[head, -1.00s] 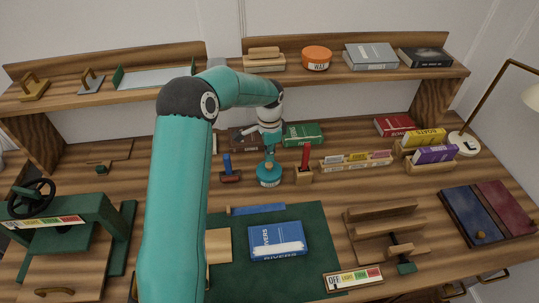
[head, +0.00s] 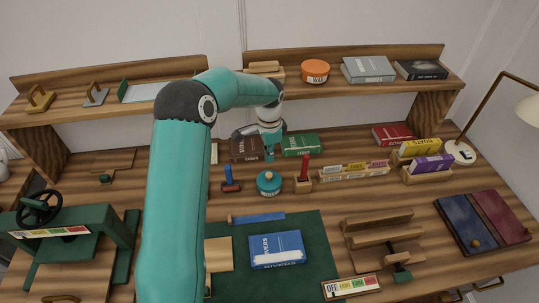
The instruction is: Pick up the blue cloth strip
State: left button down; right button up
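A blue strip (head: 258,218), which looks like the cloth strip, lies flat along the back edge of the green mat (head: 310,285), behind the blue RIVERS book (head: 277,250). A small tan end shows at its left. My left gripper (head: 255,146) is well behind the strip, in front of the brown book (head: 244,149) and beyond the teal pot (head: 268,184). Its fingers look spread, with nothing visible between them. My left arm covers the left part of the mat. My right gripper is not in view.
Blue-handled (head: 228,173) and red-handled (head: 303,170) tools stand either side of the pot. A rack of labelled sticks (head: 354,172) and a wooden fixture (head: 380,237) are to the right. A shelf (head: 340,88) spans the back. A green press (head: 75,237) stands at left.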

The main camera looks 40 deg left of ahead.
aim_at(263, 218)
jog(key=k, duration=1.5)
